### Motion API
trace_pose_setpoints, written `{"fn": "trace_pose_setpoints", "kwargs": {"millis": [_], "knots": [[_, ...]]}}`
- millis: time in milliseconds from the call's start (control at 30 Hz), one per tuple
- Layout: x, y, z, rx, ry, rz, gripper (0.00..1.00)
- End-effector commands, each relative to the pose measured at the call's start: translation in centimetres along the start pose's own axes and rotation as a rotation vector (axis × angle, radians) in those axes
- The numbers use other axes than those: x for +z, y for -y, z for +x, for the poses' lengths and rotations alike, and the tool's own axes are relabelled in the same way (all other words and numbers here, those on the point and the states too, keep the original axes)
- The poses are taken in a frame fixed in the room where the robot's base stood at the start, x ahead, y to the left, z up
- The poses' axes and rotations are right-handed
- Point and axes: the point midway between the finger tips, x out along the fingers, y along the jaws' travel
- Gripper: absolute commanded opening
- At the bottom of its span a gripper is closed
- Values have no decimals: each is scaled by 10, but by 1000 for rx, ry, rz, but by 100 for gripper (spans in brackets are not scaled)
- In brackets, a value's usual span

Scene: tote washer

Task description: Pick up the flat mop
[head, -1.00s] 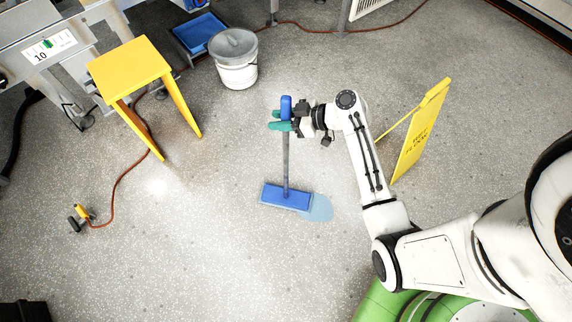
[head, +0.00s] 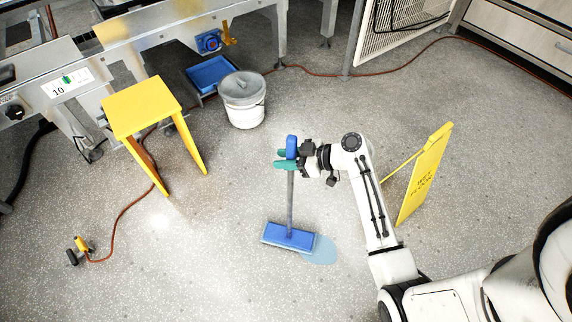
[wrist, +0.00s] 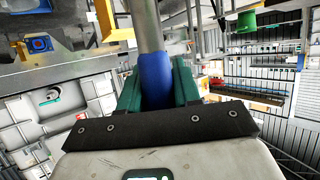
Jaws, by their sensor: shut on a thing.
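The flat mop stands upright on or just above the floor in the middle of the head view. It has a grey handle (head: 290,205), a blue grip at the top and a wide blue flat head (head: 288,237). I cannot tell whether the head touches the floor. My gripper (head: 285,159) comes from the right, and its teal fingers are shut around the blue grip near the top. In the wrist view the blue grip (wrist: 155,78) sits between the teal fingers, with the grey handle running up out of the picture.
A light blue puddle (head: 322,250) lies beside the mop head. A yellow wet-floor sign (head: 426,175) stands right of my arm. A yellow stool (head: 143,106), a lidded white bucket (head: 244,112) and a blue tray (head: 212,73) are behind. An orange cable (head: 122,215) crosses the left floor.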

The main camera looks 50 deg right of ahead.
Motion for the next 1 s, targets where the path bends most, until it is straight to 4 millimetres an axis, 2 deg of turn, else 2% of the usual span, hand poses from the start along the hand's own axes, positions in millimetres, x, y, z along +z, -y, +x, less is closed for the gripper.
{"fn": "trace_pose_setpoints", "kwargs": {"millis": [33, 133, 267, 600, 800, 1000], "knots": [[-9, -1, -3, 2, -5, -6, 0], [-20, 0, -7, 2, -5, -5, 0], [-26, 7, -20, 2, -4, -3, 0], [-60, 34, -69, 3, -3, -5, 0], [-61, 60, -102, 3, -1, -1, 0], [-65, 78, -127, 2, -2, -2, 0]]}}
